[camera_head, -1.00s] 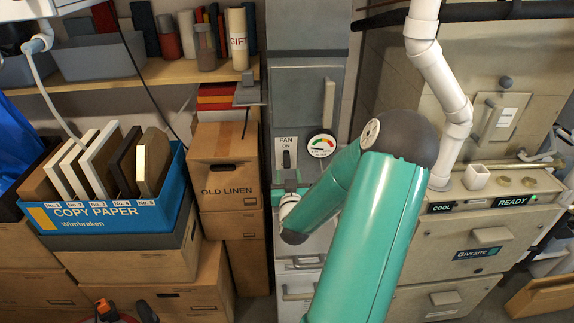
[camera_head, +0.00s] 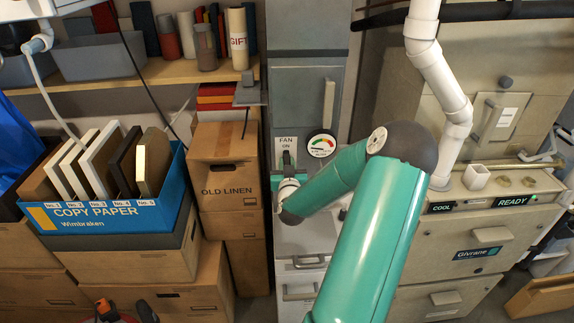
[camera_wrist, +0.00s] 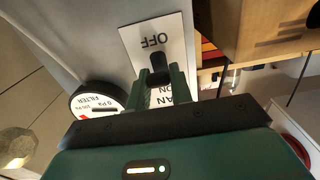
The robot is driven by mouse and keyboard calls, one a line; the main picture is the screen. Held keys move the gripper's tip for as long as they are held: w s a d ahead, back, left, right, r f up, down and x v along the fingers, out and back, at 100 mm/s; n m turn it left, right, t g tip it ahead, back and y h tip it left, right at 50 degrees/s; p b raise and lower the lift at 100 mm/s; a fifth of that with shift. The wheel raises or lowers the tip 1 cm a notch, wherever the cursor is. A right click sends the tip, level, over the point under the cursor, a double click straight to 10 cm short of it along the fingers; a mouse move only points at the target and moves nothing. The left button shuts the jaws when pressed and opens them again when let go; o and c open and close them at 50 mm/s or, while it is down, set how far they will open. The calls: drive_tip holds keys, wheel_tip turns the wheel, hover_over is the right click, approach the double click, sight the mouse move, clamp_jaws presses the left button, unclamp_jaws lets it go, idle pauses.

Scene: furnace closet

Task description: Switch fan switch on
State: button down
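The fan switch is a white plate (camera_head: 283,146) marked FAN and ON on a grey cabinet, with a dark lever (camera_head: 287,158). In the wrist view the plate (camera_wrist: 174,40) looks upside down, OFF at the top and ON lower down. The black lever (camera_wrist: 158,66) stands out from it at my gripper's fingertips. My gripper (camera_wrist: 161,80) has its two green fingers one on either side of the lever, a narrow gap between them. I cannot tell whether they press on it. In the head view my gripper (camera_head: 283,178) is at the plate's lower part and hides it.
A round filter gauge (camera_head: 321,145) sits right of the plate and a vertical handle (camera_head: 329,103) above it. Old-linen boxes (camera_head: 223,168) stand close on the left. The furnace (camera_head: 470,240) and a white pipe (camera_head: 440,75) are on the right.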

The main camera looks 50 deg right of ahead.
sight(286, 156)
drive_tip(key=shift+r, duration=0.25)
drive_tip(key=shift+a+r+g+y, duration=0.1)
drive_tip(key=shift+r+g+y, duration=0.2)
drive_tip(key=shift+g+y, duration=0.45)
drive_tip(key=g+y, duration=0.1)
drive_tip(key=r+g+y, duration=0.1)
drive_tip(key=y, duration=0.1)
drive_tip(key=shift+r, duration=0.3)
drive_tip(key=shift+w+r+g+y, duration=0.1)
drive_tip(key=shift+r+g+y, duration=0.15)
drive_tip(key=shift+g+y, duration=0.4)
drive_tip(key=shift+w+r+g+y, duration=0.1)
drive_tip(key=shift+r+g+y, duration=0.15)
drive_tip(key=shift+g+y, duration=0.35)
drive_tip(key=shift+d+r+g+y, duration=0.15)
drive_tip(key=shift+g+y, duration=0.3)
drive_tip(key=shift+y, duration=0.05)
drive_tip(key=shift+d+r+g+y, duration=0.15)
drive_tip(key=shift+g+y, duration=0.3)
drive_tip(key=shift+y, duration=0.05)
drive_tip(key=c, duration=1.2)
unclamp_jaws()
drive_tip(key=shift+c, duration=0.2)
